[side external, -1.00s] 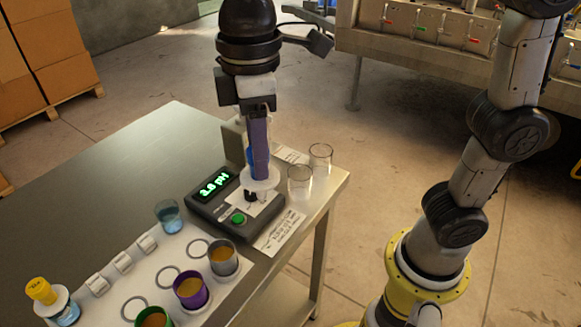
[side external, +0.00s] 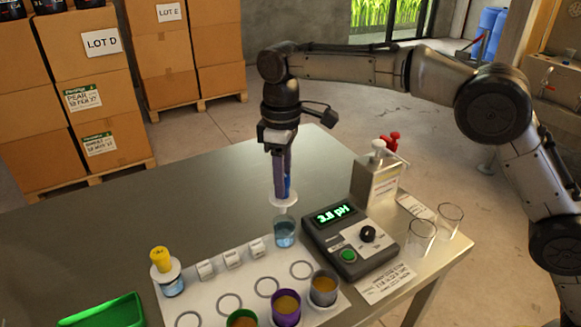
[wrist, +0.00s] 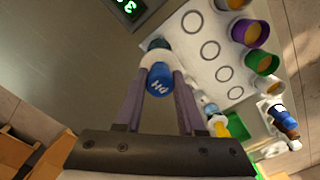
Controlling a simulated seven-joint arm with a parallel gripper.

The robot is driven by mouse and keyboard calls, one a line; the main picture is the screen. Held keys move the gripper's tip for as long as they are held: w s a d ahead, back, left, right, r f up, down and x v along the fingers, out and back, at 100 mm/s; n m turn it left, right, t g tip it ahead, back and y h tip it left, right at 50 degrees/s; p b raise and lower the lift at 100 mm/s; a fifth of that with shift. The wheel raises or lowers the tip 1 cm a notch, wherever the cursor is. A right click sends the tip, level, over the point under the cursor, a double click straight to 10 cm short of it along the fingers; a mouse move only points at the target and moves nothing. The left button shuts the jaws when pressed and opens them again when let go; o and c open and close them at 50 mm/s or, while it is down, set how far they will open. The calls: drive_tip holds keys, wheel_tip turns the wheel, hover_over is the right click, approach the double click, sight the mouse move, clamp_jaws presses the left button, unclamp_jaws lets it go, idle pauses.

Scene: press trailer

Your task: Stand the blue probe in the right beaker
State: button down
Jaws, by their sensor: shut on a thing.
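My gripper (side external: 283,190) points down with both fingers shut on the blue probe (side external: 288,186). In the wrist view the probe's blue cap, marked pH (wrist: 160,83), sits between the fingertips, with a white disc (wrist: 158,57) around it. The right beaker (side external: 285,235) is clear glass with bluish liquid. The white disc is a little above its rim, roughly in line with it. I cannot tell whether the probe's thin tip is inside the rim. The left beaker (side external: 173,289) holds a yellow-capped probe (side external: 160,258).
A pH meter (side external: 349,241) with a lit display stands just right of the beaker. Several cups of orange liquid, including a purple one (side external: 286,307), stand in front. The table behind is clear.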

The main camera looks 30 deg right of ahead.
sight(284, 212)
drive_tip(key=shift+d+f, duration=0.1)
drive_tip(key=shift+f, duration=2.85)
drive_tip(key=shift+f, duration=0.6)
drive_tip(key=c, duration=0.8)
unclamp_jaws()
drive_tip(key=shift+r, duration=5.5)
